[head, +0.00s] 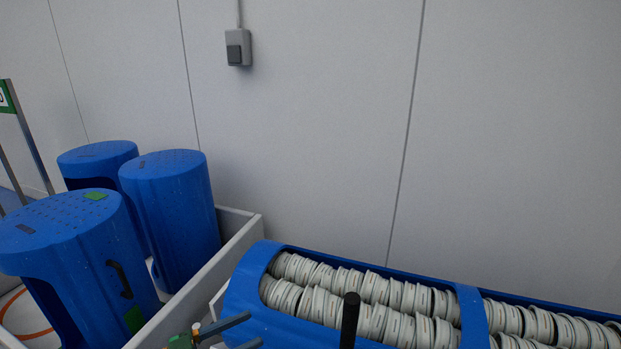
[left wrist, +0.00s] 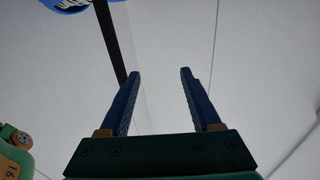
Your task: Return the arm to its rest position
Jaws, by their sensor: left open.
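My left gripper (head: 254,330) shows at the bottom edge of the head view, with its dark blue fingers pointing right, just in front of the left end of a blue tub carrier. In the left wrist view the gripper (left wrist: 160,74) has its two fingers wide apart with nothing between them. A pale grey surface fills most of the view behind them. The rest of the left arm is mostly out of the head view. My right gripper is not in view.
The long blue carrier (head: 472,312) holds rows of pale tubs (head: 373,288). A black upright bar (head: 349,320) stands before it. Several upright blue carriers (head: 172,215) stand at the left behind a pale bin wall (head: 233,250). A grey wall box (head: 238,47) hangs above.

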